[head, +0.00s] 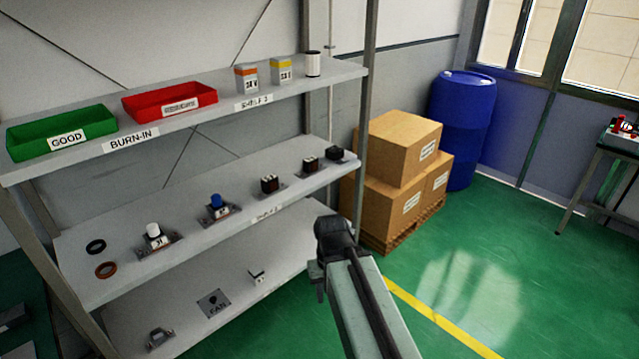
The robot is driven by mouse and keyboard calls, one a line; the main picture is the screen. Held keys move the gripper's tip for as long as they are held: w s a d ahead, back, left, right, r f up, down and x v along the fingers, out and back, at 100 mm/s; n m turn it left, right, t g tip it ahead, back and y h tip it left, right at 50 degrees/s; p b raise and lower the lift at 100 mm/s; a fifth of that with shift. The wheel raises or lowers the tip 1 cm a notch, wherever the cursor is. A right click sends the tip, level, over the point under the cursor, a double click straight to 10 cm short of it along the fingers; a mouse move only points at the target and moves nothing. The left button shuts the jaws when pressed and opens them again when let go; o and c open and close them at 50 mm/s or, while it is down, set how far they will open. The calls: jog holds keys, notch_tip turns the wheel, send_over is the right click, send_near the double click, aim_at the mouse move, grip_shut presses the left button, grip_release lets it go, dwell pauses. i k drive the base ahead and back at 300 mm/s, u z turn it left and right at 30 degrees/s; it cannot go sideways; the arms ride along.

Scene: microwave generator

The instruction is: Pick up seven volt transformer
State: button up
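Two small dark blocks with pale tops stand on the middle shelf, one near its middle (269,185) and one further right (311,165). Either could be a transformer, but I cannot read a voltage on them. A black part (336,154) sits at that shelf's right end. My gripper (320,279) is at the end of my arm, in front of the shelf's right side and apart from these parts. Its fingers are too small and dark to tell whether they are open or shut. I see nothing held.
The middle shelf (75,264) also holds a blue-topped part (217,207), a white-topped part (154,236) and two rings. Green (62,131) and red (170,100) bins stand above. Cardboard boxes (403,146) and a blue barrel (462,128) stand right. Green floor is clear there.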

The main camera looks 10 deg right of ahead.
aim_at(310, 165)
jog(key=k, duration=0.45)
jog(key=u, duration=0.4)
jog(key=i, duration=1.5)
jog(key=u, duration=0.25)
